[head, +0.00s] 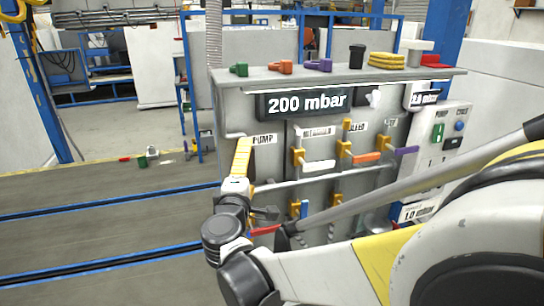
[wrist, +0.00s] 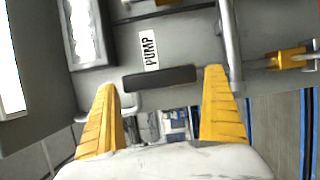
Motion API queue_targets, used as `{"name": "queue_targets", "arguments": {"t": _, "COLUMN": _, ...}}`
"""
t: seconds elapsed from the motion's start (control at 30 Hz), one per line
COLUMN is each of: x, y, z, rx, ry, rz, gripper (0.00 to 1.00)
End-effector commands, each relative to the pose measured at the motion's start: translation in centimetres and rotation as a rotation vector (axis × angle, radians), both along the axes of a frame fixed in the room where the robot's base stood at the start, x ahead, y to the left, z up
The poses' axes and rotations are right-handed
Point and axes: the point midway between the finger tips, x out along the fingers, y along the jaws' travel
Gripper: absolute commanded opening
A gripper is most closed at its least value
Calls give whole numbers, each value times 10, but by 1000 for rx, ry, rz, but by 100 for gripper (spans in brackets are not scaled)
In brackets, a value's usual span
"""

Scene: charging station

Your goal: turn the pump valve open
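The control panel (head: 275,180) stands in front of me with a PUMP label (head: 264,139) at its left end. In the wrist view the PUMP label (wrist: 149,50) is beside a dark bar-shaped handle (wrist: 160,78), which looks like the pump valve's. My gripper (wrist: 161,80) is open, its two yellow fingers on either side of the dark handle. Small gaps show at both ends of the handle; I cannot tell the depth between it and the fingertips. In the head view my gripper (head: 241,158) is at the panel's left edge, and the pump handle is hidden.
Yellow valves with white (head: 319,166), orange (head: 366,157) and purple (head: 405,150) handles are to the right. A grey rail (wrist: 230,45) runs close beside the right finger. A display (head: 307,103) reads 200 mbar. The floor to the left is mostly clear.

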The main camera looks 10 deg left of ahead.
Motion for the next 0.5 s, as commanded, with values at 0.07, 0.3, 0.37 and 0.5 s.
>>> {"name": "queue_targets", "arguments": {"t": 0.07, "x": 0, "y": 0, "z": 0, "rx": 0, "ry": 0, "rz": 0, "gripper": 100}}
{"name": "queue_targets", "arguments": {"t": 0.3, "x": -30, "y": -1, "z": 0, "rx": 0, "ry": 0, "rz": 3, "gripper": 100}}
{"name": "queue_targets", "arguments": {"t": 0.37, "x": -41, "y": -1, "z": 0, "rx": 0, "ry": 0, "rz": 3, "gripper": 100}}
{"name": "queue_targets", "arguments": {"t": 0.5, "x": -63, "y": -2, "z": 0, "rx": 0, "ry": 0, "rz": 3, "gripper": 100}}
